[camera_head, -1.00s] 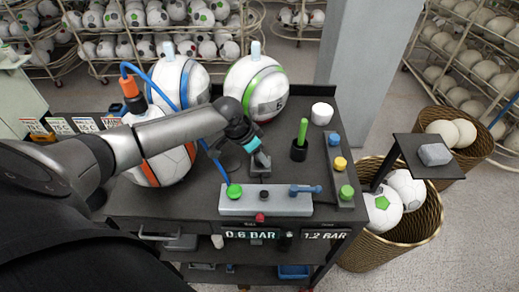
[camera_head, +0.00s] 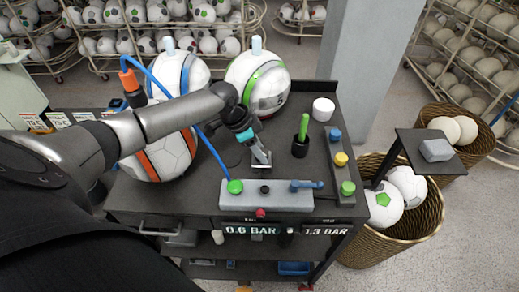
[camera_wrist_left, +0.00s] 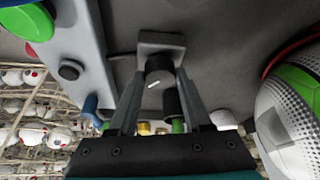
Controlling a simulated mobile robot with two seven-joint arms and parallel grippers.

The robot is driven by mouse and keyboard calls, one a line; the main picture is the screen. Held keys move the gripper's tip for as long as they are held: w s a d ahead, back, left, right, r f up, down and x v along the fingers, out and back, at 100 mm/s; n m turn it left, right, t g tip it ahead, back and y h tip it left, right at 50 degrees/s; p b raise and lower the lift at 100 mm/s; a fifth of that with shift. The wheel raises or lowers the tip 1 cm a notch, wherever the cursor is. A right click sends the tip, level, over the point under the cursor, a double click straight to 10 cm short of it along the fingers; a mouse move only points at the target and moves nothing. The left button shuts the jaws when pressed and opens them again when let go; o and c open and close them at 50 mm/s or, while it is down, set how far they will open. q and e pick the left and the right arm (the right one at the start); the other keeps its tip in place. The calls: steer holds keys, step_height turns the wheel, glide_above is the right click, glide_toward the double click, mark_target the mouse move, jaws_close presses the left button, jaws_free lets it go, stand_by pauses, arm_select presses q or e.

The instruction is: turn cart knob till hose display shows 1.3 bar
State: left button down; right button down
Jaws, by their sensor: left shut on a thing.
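The dark cart (camera_head: 190,208) carries two front displays. The left display (camera_head: 250,231) reads 0.6 BAR and the right display (camera_head: 325,231) reads 1.3 BAR; their small labels are too blurred to read. My left gripper (camera_head: 262,158) is low over the cart top, behind the grey valve block (camera_head: 265,200). In the left wrist view its fingers (camera_wrist_left: 158,95) are shut on a black knob (camera_wrist_left: 159,72) with a white mark, set on a grey mount (camera_wrist_left: 160,42). In the head view the fingers mostly hide the knob. My right gripper is not in view.
The valve block holds a green button (camera_head: 235,187) and a blue lever (camera_head: 306,186). Three coloured knobs stand on a strip (camera_head: 342,172) at right.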

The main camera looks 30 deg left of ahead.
arm_select(q)
steer(key=shift+c, duration=1.7)
jaws_free()
steer(key=v, duration=1.5)
steer(key=shift+b, duration=0.45)
steer(key=shift+r, duration=0.1)
